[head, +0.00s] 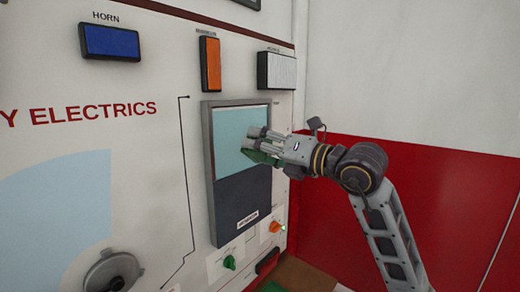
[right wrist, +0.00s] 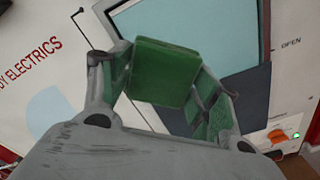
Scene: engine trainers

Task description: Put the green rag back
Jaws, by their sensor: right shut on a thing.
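The green rag (head: 262,157) is in my right gripper (head: 258,143), in front of the light-blue pane of a framed window in the panel. In the right wrist view the rag (right wrist: 165,72) looks like a folded, square green pad between the fingers of the right gripper (right wrist: 165,85). Green also shows along the inner side of the right-hand finger; I cannot tell whether it is rag or finger pad. Whether the rag touches the pane is unclear. My left gripper is in neither view.
The white trainer panel (head: 130,170) carries a framed window (head: 211,165), a blue horn button (head: 110,42), an orange button (head: 210,64), a green knob (head: 229,262) and an orange knob (head: 275,227). A brown surface (head: 305,276) lies low by a red wall (head: 340,225).

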